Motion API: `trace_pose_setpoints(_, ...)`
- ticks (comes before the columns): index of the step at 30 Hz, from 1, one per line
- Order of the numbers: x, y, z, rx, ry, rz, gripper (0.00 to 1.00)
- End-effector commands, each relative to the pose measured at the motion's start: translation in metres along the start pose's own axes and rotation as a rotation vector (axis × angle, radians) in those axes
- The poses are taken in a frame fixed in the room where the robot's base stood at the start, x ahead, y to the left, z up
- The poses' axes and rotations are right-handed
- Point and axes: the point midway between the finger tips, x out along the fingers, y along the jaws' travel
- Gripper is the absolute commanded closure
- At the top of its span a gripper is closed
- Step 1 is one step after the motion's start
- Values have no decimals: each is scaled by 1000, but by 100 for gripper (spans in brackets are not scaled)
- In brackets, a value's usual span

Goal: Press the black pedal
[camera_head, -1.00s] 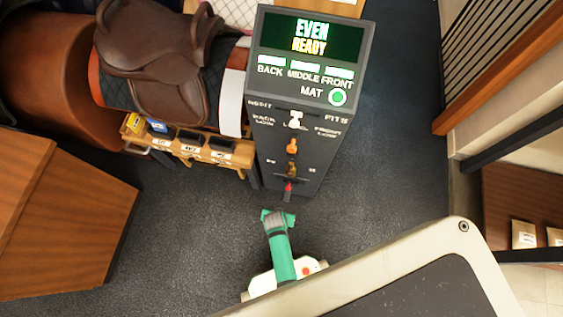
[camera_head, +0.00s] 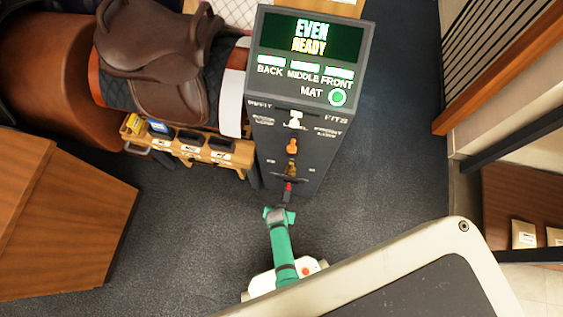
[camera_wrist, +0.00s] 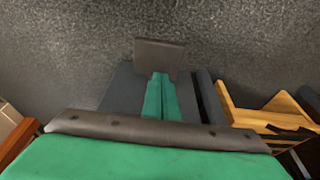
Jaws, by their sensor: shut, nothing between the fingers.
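A dark grey plate, which looks like the black pedal (camera_wrist: 160,55), shows in the wrist view just beyond my fingertips, against the grey floor. My gripper (camera_wrist: 159,78) is shut and empty, its green fingers side by side and lined up with the plate. I cannot tell whether they touch it. In the head view my gripper (camera_head: 279,214) is low at the foot of the dark console (camera_head: 285,145). The pedal cannot be made out there, with my arm and the console's lower front close together.
The console's screen (camera_head: 310,38) reads EVEN READY, with a green MAT light. White, orange and red controls run down its front. A wooden bench (camera_head: 187,152) and saddle (camera_head: 160,55) stand left. A wooden block (camera_head: 60,220) is lower left. Floor right of the console is clear.

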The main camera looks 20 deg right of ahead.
Motion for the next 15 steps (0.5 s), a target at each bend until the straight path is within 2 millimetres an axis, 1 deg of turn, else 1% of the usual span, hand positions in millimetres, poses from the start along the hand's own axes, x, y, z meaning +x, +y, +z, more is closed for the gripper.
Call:
trace_pose_setpoints(1,7,0,0,0,-2,1,100)
trace_pose_setpoints(6,26,0,-1,2,-1,1,100)
trace_pose_setpoints(15,56,1,6,2,-2,1,100)
